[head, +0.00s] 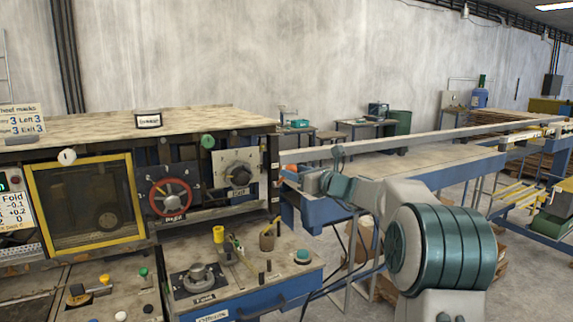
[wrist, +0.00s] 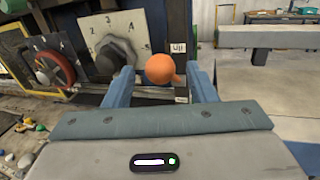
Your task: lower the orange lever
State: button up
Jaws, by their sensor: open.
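The orange lever shows as a round orange knob (wrist: 160,69) in the wrist view, centred between the two blue fingers of my gripper (wrist: 160,82). Clear space shows on both sides of the knob, and the fingers are apart. I cannot tell whether the knob lies between the fingertips or just beyond them. The lever's shaft is hidden. In the head view the orange knob (head: 291,168) is a small spot at the right end of the machine, just left of my gripper (head: 298,179), partly hidden by it.
A dial plate (wrist: 107,48) stands left of the knob, with a red handwheel (wrist: 50,67) farther left. A dark post (wrist: 178,30) rises behind the knob. A long conveyor table (head: 430,168) runs to the right. Small tools lie on the lower bench (head: 245,285).

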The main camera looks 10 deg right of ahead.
jog(key=shift+p+x, duration=0.6)
jog(key=shift+x, duration=1.75)
grip_shut()
jog(key=shift+d, duration=0.1)
